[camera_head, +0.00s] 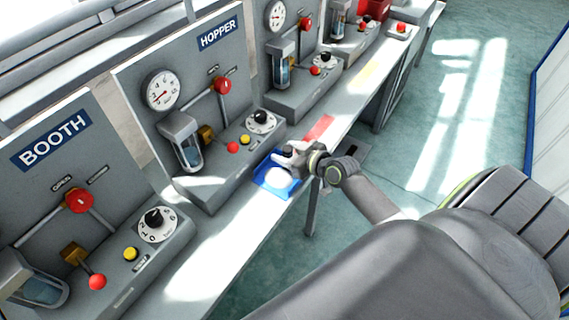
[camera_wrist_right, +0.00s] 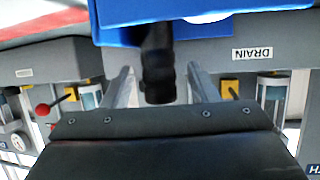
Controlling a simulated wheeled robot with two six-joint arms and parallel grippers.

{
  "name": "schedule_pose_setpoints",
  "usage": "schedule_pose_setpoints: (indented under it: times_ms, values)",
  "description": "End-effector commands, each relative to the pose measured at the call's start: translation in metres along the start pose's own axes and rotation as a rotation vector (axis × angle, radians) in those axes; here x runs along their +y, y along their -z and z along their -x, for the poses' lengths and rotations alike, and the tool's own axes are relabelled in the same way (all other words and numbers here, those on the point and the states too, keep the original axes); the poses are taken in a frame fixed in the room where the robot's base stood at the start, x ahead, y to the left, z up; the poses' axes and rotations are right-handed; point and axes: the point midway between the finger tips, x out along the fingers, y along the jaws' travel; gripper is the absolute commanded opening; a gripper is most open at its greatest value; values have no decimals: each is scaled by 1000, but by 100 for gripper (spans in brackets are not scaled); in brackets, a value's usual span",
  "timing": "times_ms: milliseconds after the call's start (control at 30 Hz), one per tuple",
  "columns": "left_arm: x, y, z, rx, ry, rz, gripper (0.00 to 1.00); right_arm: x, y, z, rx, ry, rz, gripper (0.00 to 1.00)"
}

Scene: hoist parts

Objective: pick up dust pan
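The blue dust pan (camera_head: 264,188) lies on the grey bench ledge in front of the HOPPER panel, with a pale round patch in it. My right gripper (camera_head: 292,158) is at the pan's right-hand side in the head view and partly covers it. In the right wrist view the blue pan (camera_wrist_right: 150,38) fills the top, and its black handle (camera_wrist_right: 157,65) comes down between the fingers of my right gripper (camera_wrist_right: 160,88). Gaps show on both sides of the handle, so the gripper looks open around it. My left gripper is not in view.
The grey BOOTH panel (camera_head: 50,150) and HOPPER panel (camera_head: 180,90) with knobs, levers and gauges stand close behind the ledge. A red patch (camera_head: 319,129) lies on the ledge beyond the pan. The green floor (camera_head: 470,120) at the right is open.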

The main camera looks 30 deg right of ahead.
Motion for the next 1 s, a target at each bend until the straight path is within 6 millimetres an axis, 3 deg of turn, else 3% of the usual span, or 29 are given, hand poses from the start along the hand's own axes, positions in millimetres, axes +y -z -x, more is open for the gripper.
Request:
schedule_pose_setpoints:
  times_ms: [67, 400, 767, 1000]
  values:
    - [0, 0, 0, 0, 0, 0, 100, 0, 0, 0, 0, 0, 0, 45]
    - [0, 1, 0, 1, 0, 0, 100, 0, 0, 0, 0, 0, 1, 0]
    - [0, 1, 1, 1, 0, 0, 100, 0, 5, 2, 2, 0, 3, 0]
    - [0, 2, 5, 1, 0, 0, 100, 0, 41, 17, 5, 1, 7, 0]
